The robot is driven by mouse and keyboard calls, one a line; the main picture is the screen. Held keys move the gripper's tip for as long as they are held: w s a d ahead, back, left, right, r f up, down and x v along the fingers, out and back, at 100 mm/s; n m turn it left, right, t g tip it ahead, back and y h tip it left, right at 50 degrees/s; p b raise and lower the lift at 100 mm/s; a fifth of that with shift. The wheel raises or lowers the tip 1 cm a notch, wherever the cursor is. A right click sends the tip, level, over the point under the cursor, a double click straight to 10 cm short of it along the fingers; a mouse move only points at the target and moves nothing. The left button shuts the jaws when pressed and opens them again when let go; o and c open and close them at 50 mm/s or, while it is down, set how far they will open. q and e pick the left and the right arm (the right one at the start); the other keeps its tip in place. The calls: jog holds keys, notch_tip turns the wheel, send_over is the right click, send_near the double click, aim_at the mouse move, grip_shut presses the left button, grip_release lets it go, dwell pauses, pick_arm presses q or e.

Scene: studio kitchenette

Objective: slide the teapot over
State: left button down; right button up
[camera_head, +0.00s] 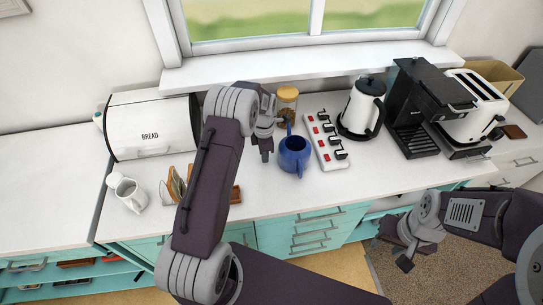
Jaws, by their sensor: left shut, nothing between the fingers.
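The blue teapot (295,154) stands on the white counter near the middle, just left of a power strip. Its top looks open, and a narrow blue part rises at its back. My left gripper (265,153) is shut and empty, pointing down just left of the teapot. I cannot tell whether it touches the teapot. My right gripper (391,252) is low at the right, in front of the counter, away from the teapot; its fingers look apart and empty.
The power strip (326,140) lies right of the teapot, with a white kettle (361,105) beyond it. A jar (287,97) stands behind. A coffee machine (425,105) and toaster (475,105) are right. The bread bin (150,125), white jug (131,195) and wooden rack (176,186) are left.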

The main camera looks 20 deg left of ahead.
pick_arm(q)
notch_tip(320, 180, up, 10)
jog(key=s+b, duration=0.1)
jog(key=shift+a+r, duration=0.15)
jog(key=shift+a, duration=0.25)
pick_arm(e)
jog(key=shift+s+a+f, duration=0.1)
jog(key=shift+s+f, duration=0.3)
jog(key=shift+f, duration=0.1)
